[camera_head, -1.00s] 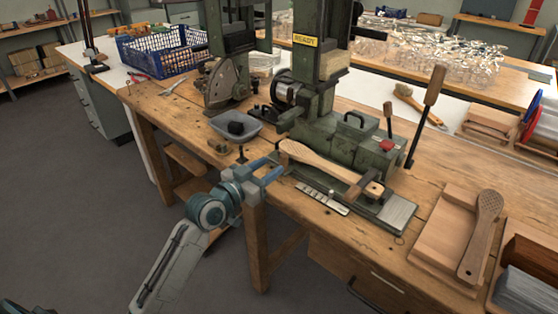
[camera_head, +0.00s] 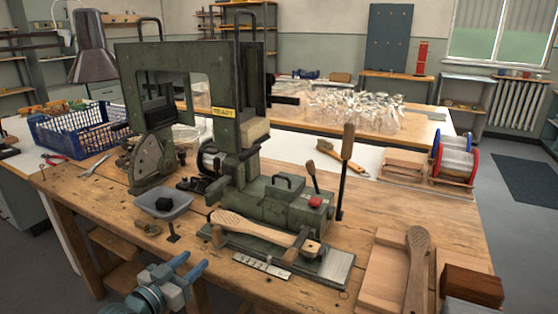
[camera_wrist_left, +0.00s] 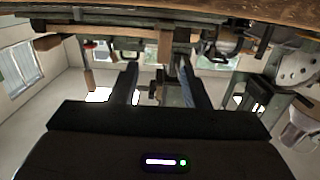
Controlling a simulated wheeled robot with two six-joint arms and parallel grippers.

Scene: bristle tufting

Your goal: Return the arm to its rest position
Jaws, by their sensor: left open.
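My left gripper (camera_head: 190,268) is at the bottom left of the head view, by the workbench's front edge. Its two blue fingers are apart with nothing between them. In the left wrist view the dark fingers (camera_wrist_left: 159,88) also stand apart and empty. The green tufting machine (camera_head: 265,205) stands on the wooden bench beyond the gripper. A wooden brush body (camera_head: 255,226) lies on the machine's front. My right gripper is in neither view.
A grey tray (camera_head: 163,205) with a dark piece and a small black post (camera_head: 173,238) are near the gripper. A marked metal strip (camera_head: 262,265) lies at the bench front. Wooden trays and a brush (camera_head: 417,265) are at the right. Floor in front is clear.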

